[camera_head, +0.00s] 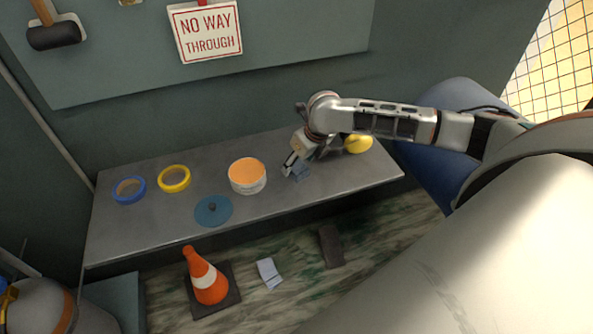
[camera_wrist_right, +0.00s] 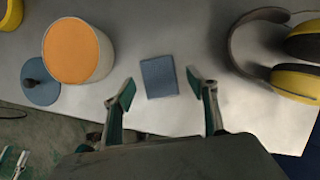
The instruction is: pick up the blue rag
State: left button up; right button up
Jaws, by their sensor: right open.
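The blue rag (camera_wrist_right: 159,77) is a small, flat, blue square on the grey bench (camera_head: 140,220). In the wrist view it lies just beyond and between the two open fingertips of my right gripper (camera_wrist_right: 166,90). In the head view the rag (camera_head: 301,172) is partly hidden by my right gripper (camera_head: 293,168), which reaches down over it from the right. The right gripper is open with nothing between its fingers. I cannot tell the exact height of the fingertips above the bench. My left gripper is not in view.
An orange-topped white tub (camera_head: 247,178) and a blue disc with a knob (camera_head: 213,211) are left of the rag. Yellow earmuffs (camera_head: 358,144) lie right. Blue tape (camera_head: 129,190) and yellow tape (camera_head: 174,179) lie further left. A traffic cone (camera_head: 205,278) stands on the floor.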

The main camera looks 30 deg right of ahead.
aim_at(297, 165)
jog(key=shift+x, duration=1.5)
jog(key=c, duration=1.2)
jog(key=shift+r, duration=0.1)
notch_tip(297, 165, up, 20)
jog(key=p, duration=0.2)
jog(key=shift+p, duration=0.4)
